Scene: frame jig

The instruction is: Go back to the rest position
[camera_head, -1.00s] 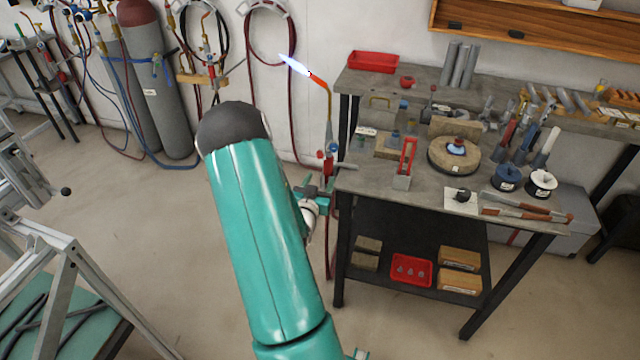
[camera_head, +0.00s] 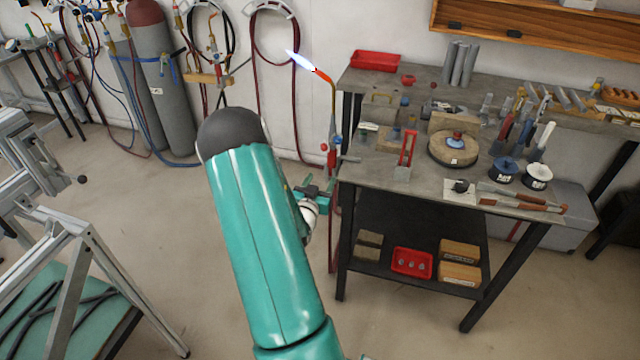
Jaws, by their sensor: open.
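My green arm fills the middle of the picture, with its dark rounded joint towards the wall. My gripper (camera_head: 322,189) shows only partly at the arm's right side, close to the bench's left edge. It is open, and I see nothing held in it. The arm hides part of the wrist.
A workbench (camera_head: 375,205) with tools and a round firebrick turntable (camera_head: 453,150) stands right. A lit torch (camera_head: 331,105) with a blue flame rises by its left edge. A metal frame (camera_head: 75,235) stands left. Gas cylinders (camera_head: 165,85) stand behind. Floor between is clear.

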